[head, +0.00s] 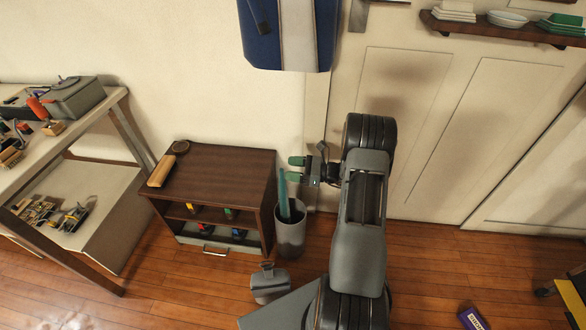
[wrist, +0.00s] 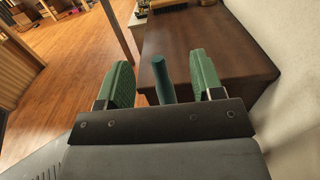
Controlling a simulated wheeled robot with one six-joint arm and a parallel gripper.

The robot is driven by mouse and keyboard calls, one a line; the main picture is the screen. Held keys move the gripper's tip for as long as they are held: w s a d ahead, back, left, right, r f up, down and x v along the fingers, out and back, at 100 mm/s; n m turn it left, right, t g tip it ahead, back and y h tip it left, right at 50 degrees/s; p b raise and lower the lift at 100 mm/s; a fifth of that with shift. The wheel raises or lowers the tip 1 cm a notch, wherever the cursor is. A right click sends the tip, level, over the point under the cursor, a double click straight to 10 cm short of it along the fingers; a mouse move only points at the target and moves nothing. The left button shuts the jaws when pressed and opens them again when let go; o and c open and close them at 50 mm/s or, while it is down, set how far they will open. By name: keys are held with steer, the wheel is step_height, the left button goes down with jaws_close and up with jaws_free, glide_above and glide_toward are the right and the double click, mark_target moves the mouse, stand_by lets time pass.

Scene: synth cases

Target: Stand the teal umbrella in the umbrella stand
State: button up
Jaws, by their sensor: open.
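The teal umbrella (head: 284,195) is a slim rod standing nearly upright, tilted slightly, with its lower part inside the grey cylindrical umbrella stand (head: 290,238). The stand hides its lower end. My gripper (head: 293,169), with green fingers, is open at the umbrella's top end. In the wrist view the umbrella's top (wrist: 163,80) shows between the two spread fingers of my gripper (wrist: 162,76), with a gap on each side.
A dark brown cabinet (head: 222,172) stands just left of the stand, with small coloured items on its shelves. A grey bin-like object (head: 269,284) is on the floor in front. A workbench (head: 110,100) is at the left.

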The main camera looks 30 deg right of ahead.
steer(key=p+v, duration=0.2)
steer(key=v, duration=1.1)
steer(key=shift+s+d, duration=0.2)
steer(key=shift+d, duration=0.15)
